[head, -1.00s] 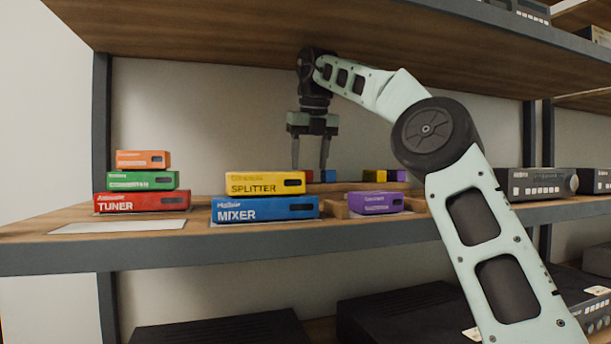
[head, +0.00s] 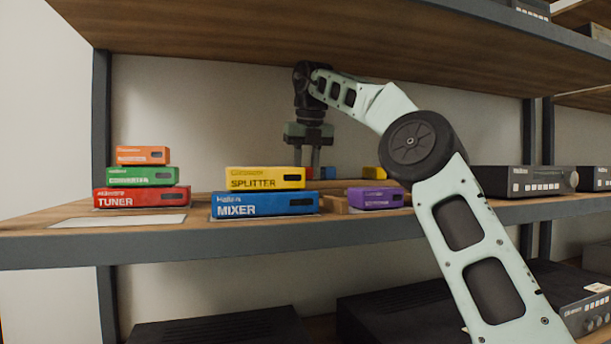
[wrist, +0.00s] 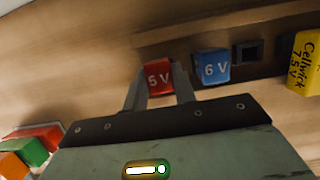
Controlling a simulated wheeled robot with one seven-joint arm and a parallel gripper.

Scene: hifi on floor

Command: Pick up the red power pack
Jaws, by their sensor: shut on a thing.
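The red power pack (wrist: 159,77), marked 5 V, sits upright at the left end of a wooden rack, with a finger on each side in the wrist view. My gripper (wrist: 158,88) is shut on it. In the head view my gripper (head: 307,168) reaches down behind the yellow SPLITTER box (head: 265,179). Only a small part of the red pack (head: 309,173) shows there; its lower part is hidden.
A blue 6 V pack (wrist: 213,66) stands just right of the red one, then an empty slot (wrist: 248,52) and a yellow 7.5 V pack (wrist: 303,62). A blue MIXER box (head: 265,205), a purple box (head: 375,198) and a red TUNER stack (head: 141,197) stand in front. An upper shelf (head: 230,40) hangs above.

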